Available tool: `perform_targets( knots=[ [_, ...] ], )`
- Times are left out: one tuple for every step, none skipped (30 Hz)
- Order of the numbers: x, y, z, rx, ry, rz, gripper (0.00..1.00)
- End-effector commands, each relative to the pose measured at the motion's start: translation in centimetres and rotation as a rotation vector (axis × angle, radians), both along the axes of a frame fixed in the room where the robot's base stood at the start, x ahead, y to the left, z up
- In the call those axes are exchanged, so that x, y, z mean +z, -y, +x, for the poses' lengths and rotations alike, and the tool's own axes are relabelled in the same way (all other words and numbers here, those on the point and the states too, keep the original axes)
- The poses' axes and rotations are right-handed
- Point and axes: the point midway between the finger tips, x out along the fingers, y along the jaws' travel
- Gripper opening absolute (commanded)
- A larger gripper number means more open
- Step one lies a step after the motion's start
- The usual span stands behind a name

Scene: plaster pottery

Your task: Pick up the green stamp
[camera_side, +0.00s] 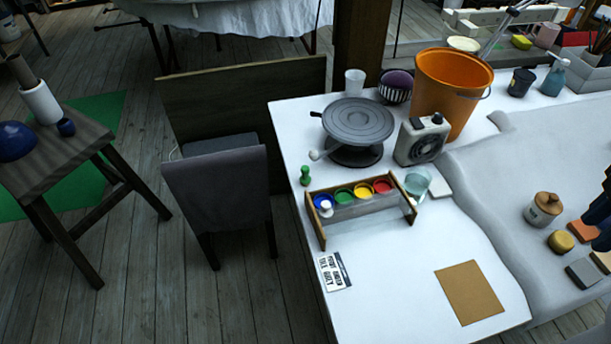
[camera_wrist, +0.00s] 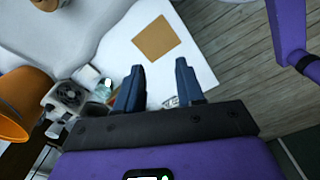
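The green stamp (camera_side: 305,175) is a small upright knobbed piece on the white table (camera_side: 390,290), near its left edge, in the side view. It stands just left of the paint box. I cannot make it out in the wrist view. My gripper (camera_side: 594,228) shows only partly at the right edge of the side view, far from the stamp. In the wrist view, my gripper (camera_wrist: 159,65) has its two blue fingers apart with nothing between them.
A paint box (camera_side: 362,212) with several coloured pots stands beside the stamp. Behind are a grey turntable (camera_side: 358,122), a small machine (camera_side: 421,139) and an orange bucket (camera_side: 450,90). A brown board (camera_side: 469,292) lies in front.

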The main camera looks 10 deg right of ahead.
Motion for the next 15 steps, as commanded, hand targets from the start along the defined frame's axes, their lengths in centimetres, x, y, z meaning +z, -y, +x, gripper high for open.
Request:
perform_targets(
  knots=[
    [0.0,0.0,0.0,0.0,0.0,0.0,0.38],
    [0.0,0.0,0.0,0.0,0.0,0.0,0.38],
    [0.0,0.0,0.0,0.0,0.0,0.0,0.38],
    [0.0,0.0,0.0,-0.003,0.0,0.0,0.38],
    [0.0,-0.1,0.1,-0.009,-0.001,0.001,0.38],
    [0.0,-0.4,0.3,-0.025,-0.003,0.005,0.38],
    [0.0,-0.6,0.5,-0.044,-0.005,0.008,0.38],
    [0.0,-1.0,0.8,-0.071,-0.009,0.013,0.38],
    [0.0,-1.6,1.2,-0.115,-0.014,0.022,0.38],
    [0.0,-2.2,1.7,-0.157,-0.019,0.028,0.38],
    [0.0,-2.9,2.2,-0.207,-0.026,0.039,0.38],
    [-0.1,-3.9,3.0,-0.282,-0.036,0.05,0.38],
    [-0.1,-4.7,3.7,-0.341,-0.042,0.063,0.38],
    [-0.1,-5.5,4.4,-0.405,-0.052,0.073,0.38],
    [-0.2,-6.6,5.3,-0.489,-0.062,0.087,0.38]
  ],
)
